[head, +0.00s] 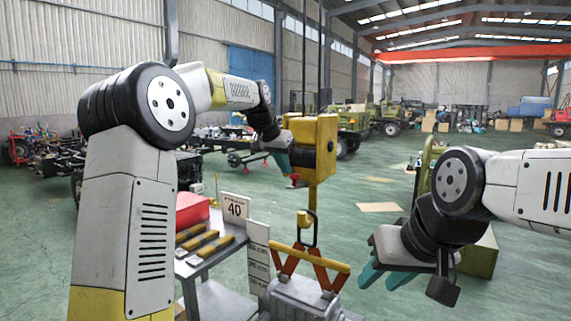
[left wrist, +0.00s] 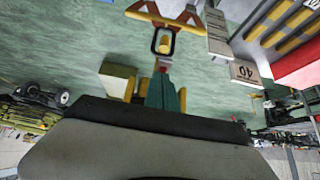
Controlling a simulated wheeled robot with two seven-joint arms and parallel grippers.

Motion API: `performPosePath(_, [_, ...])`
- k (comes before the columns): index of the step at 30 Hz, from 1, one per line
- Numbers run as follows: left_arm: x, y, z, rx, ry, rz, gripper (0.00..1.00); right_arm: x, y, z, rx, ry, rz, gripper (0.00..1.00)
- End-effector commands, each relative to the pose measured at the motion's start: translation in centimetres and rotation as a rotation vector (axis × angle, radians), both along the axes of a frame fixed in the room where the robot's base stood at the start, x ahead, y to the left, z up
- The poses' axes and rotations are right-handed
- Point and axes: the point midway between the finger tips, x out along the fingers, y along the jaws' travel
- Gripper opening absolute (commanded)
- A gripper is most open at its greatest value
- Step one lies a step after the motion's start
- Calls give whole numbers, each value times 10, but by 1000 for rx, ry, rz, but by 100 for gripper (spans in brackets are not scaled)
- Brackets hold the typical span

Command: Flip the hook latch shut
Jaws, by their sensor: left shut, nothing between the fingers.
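The yellow hook block (head: 313,150) hangs on cables, with the yellow hook (head: 304,218) below it. A black ring (head: 309,232) is at the hook, above a red and yellow lifting frame (head: 310,259). My left gripper (head: 291,173) is shut and empty, at the left side of the block, above the hook. In the left wrist view its teal fingers (left wrist: 165,92) point toward the hook and ring (left wrist: 163,42). A small red piece (head: 295,181) shows at the fingertips; I cannot tell if it is the latch or if they touch. My right gripper (head: 385,277) is open and empty, right of the frame.
A grey metal load (head: 308,299) sits below the lifting frame. To its left is a cart (head: 213,252) with yellow-black bars, a red box (head: 192,209) and a "40" sign (head: 235,208). Green floor lies open behind; a box (head: 481,256) stands behind my right gripper.

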Motion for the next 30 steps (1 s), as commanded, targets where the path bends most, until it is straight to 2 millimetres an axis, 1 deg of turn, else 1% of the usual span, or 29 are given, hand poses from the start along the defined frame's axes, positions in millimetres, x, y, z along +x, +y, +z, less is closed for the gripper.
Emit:
performPosePath(1, [5,-3,-10,1,4,-1,0,0,0,0,0,0,0,36])
performPosePath(4, [14,-9,-24,1,4,-1,0,0,0,0,0,0,0,36])
performPosePath(10, [26,-15,-43,1,1,0,0,0,0,0,0,0,0,36])
performPosePath(15, [30,-17,-48,0,0,0,0,0,0,0,0,0,0,36])
performPosePath(26, [30,-17,-49,-2,-3,0,0,0,0,0,0,0,0,36])
performPosePath(30, [34,-17,-52,-13,-23,0,0,0,0,0,0,0,0,36])
